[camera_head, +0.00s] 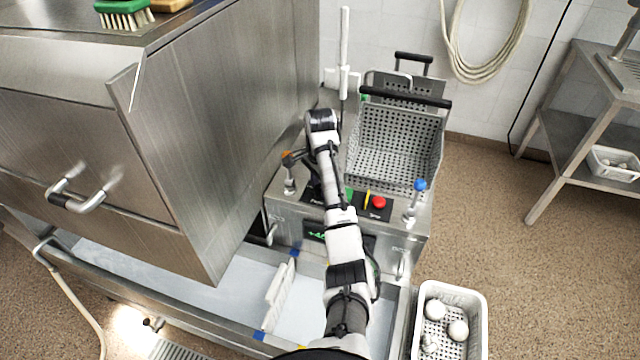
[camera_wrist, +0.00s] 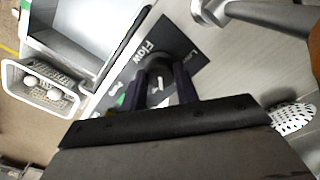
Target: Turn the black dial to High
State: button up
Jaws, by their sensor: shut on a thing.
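The black dial (camera_wrist: 154,63) shows in the wrist view on a dark label plate that reads "Flow", with what looks like "Low" at its right end. My gripper (camera_wrist: 157,84) is over the dial, with a dark finger on each side, and is shut on it. A small white mark shows between the fingers. The fingers hide much of the dial, and I cannot read which setting it is at. In the head view my arm reaches over the steel control panel (camera_head: 285,222) and hides the dial.
A blue-knobbed tap (camera_head: 419,187) and an orange-knobbed tap (camera_head: 288,157) stand on either side. Perforated metal baskets (camera_head: 390,160) are behind; a white basket (camera_head: 478,325) is at lower right.

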jog(key=shift+m, duration=1.5)
jog(key=o, duration=1)
jog(key=shift+r, duration=0.1)
jog(key=shift+w+r, duration=0.15)
jog(key=shift+r, duration=0.75)
notch_tip(320, 180, up, 12)
jog(key=shift+f, duration=0.1)
